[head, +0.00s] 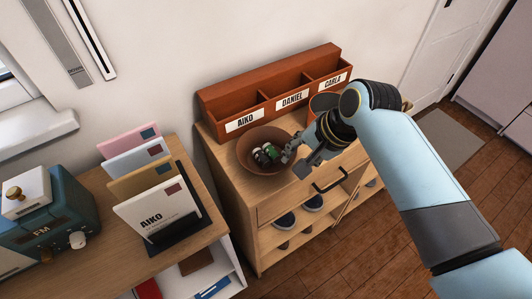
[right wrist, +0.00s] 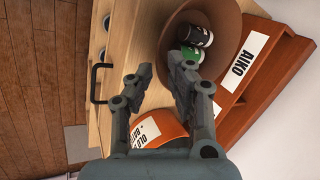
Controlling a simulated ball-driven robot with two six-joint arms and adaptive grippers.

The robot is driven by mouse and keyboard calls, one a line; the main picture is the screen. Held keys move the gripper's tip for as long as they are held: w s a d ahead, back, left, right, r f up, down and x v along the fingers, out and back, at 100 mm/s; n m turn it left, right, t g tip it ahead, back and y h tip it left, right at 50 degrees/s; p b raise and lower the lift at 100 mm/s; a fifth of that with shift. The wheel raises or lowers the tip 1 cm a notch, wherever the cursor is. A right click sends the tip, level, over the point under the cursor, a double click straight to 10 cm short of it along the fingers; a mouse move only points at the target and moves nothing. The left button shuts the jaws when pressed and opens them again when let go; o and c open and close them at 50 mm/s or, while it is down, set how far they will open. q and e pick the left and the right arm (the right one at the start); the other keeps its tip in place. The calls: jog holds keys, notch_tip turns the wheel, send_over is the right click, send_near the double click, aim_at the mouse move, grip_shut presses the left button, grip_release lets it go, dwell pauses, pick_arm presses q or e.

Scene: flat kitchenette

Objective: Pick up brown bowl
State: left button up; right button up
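The brown bowl (head: 246,150) stands on top of the wooden cabinet, in front of the letter sorter, with a few green and dark cylinders like batteries (head: 266,155) in it. My right gripper (head: 297,158) is at the bowl's right side. In the right wrist view, the bowl (right wrist: 228,38) is at the top, and my right gripper (right wrist: 158,72) has its fingers apart with nothing between them. One finger overlaps the bowl's near rim and the other is outside it; whether either touches cannot be told. My left gripper is not in view.
A red-brown sorter (head: 225,97) labelled AIKO, DANIEL and CARLA stands behind the bowl. An orange container (right wrist: 172,124) with a partly hidden label is close to the gripper. A letter rack (head: 178,238) and teal radio (head: 62,222) stand on the left cabinet.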

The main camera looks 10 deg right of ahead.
aim_at(291, 160)
jog(key=x, duration=0.4)
jog(key=shift+w+f, duration=0.3)
jog(key=shift+w, duration=0.1)
grip_shut()
